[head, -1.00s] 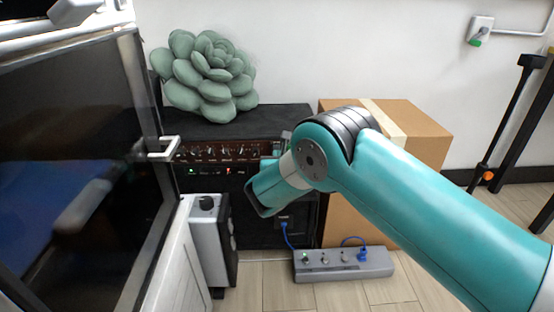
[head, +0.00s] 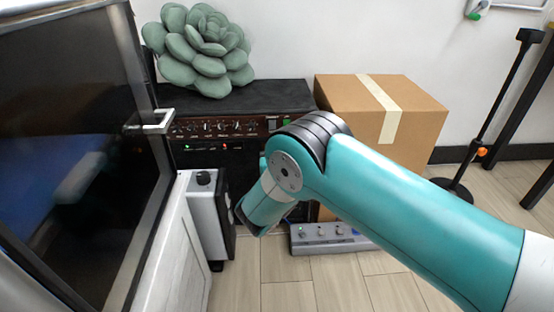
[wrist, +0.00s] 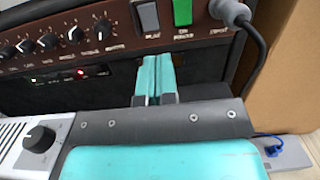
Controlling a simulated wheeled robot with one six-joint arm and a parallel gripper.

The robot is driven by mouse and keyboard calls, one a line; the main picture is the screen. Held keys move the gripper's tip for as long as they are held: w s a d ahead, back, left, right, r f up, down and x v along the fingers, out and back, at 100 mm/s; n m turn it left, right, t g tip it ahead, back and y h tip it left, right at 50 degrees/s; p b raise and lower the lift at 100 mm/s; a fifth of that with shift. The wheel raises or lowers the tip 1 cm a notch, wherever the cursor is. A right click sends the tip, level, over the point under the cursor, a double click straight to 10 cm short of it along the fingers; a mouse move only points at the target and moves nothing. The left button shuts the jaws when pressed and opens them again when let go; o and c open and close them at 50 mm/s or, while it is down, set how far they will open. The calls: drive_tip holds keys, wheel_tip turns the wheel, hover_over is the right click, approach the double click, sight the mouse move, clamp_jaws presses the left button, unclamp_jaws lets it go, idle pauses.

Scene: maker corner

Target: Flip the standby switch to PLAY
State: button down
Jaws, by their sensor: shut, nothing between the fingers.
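The amplifier (head: 280,96) stands against the wall with a dark red control panel (head: 196,129). In the wrist view, a grey rocker switch (wrist: 147,16) sits on the panel above a label that seems to read PLAY. Its tilt is hard to tell. A green rocker switch (wrist: 183,11) is just right of it. My gripper (wrist: 153,72) is shut and empty, its teal fingertips just below the grey switch, in front of the dark amplifier face. I cannot tell whether they touch it. In the head view my arm hides the fingers.
A plugged cable (wrist: 232,14) is right of the switches. A row of knobs (wrist: 75,34) lies left. A grey-white box with a black knob (head: 204,205) stands front left, a cardboard box (head: 350,95) right, a power strip (head: 318,238) on the floor. A plush succulent (head: 205,55) tops the amplifier.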

drive_tip(key=s+a+b, duration=0.1)
drive_tip(key=s+b, duration=0.5)
drive_tip(key=b, duration=0.7)
drive_tip(key=shift+s+f+b, duration=0.3)
drive_tip(key=shift+s+b, duration=0.1)
drive_tip(key=shift+a, duration=0.1)
drive_tip(key=shift+r, duration=0.1)
